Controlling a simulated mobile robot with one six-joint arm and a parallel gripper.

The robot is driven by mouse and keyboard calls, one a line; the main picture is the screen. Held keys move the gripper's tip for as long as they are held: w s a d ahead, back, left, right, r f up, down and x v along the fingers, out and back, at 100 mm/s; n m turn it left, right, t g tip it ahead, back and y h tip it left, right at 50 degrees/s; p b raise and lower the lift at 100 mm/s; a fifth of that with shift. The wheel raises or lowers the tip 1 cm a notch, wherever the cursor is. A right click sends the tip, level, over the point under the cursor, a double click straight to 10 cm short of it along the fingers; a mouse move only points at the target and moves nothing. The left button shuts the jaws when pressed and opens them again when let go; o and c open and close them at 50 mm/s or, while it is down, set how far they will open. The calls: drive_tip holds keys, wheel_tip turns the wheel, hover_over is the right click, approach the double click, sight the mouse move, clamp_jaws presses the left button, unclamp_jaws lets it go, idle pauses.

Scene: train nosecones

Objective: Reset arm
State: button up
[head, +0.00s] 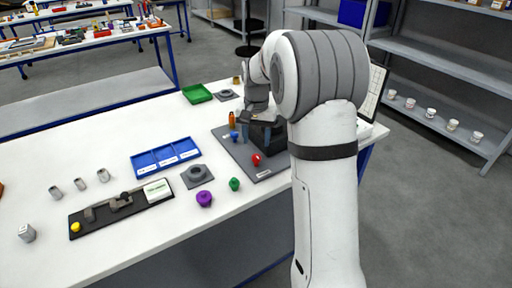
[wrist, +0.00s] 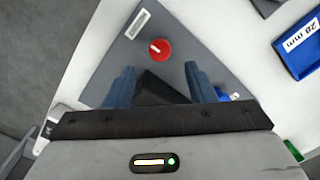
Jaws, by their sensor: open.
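My gripper (head: 256,128) is open and empty above the grey mat (head: 228,150) on the white table, partly hidden by my own arm in the head view. In the wrist view its two blue fingers (wrist: 154,88) stand apart, with a black block (wrist: 160,88) on the mat showing between them. A red knob-like part (wrist: 160,49) lies on the mat ahead of the fingers, and it also shows in the head view (head: 256,159). A small blue part (head: 233,136) and an orange upright part (head: 232,120) are beside the gripper.
A blue compartment tray (head: 166,157), a purple part (head: 204,198), a green part (head: 234,184) and a black fixture (head: 120,212) with a yellow piece stand on the table. Several small metal cylinders (head: 80,184) are at left. A green tray (head: 197,93) is at the back.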

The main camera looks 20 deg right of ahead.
drive_tip(key=shift+r, duration=0.5)
drive_tip(key=shift+s+r, duration=0.15)
drive_tip(key=shift+s, duration=0.05)
drive_tip(key=s+a+r+n+t, duration=0.1)
drive_tip(key=s+a+n, duration=0.1)
drive_tip(key=s, duration=1.2)
drive_tip(key=s+a+r+n+t, duration=0.1)
drive_tip(key=s+a+n, duration=0.1)
drive_tip(key=s, duration=1.2)
drive_tip(key=shift+s+a+n+t, duration=0.2)
drive_tip(key=shift+n+t, duration=0.1)
drive_tip(key=shift+n, duration=0.6)
drive_tip(key=shift+c, duration=0.3)
